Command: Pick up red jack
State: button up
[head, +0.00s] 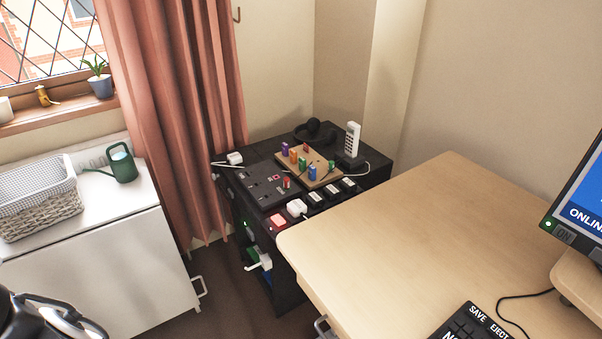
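A small red jack (306,149) stands at the back of a wooden board (326,179) on the dark cabinet beyond the desk. Purple (285,148), orange (293,155), green (302,164) and blue (312,173) pieces stand on the same board. Another small red piece (286,183) stands on the black panel (262,190) left of the board. I cannot tell which red piece is the task's jack. My gripper's fingers do not show in this view.
A white cordless phone (352,139) and dark headphones (314,131) stand behind the board. White plugs (296,207) and a pinkish-red block (277,220) lie along the cabinet's front. The wooden desk (400,230) is mostly bare. A white cabinet (110,270) stands left.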

aim_at(286, 179)
jog(key=i+j+z, duration=0.2)
jog(key=i+j, duration=0.3)
jog(key=i, duration=0.55)
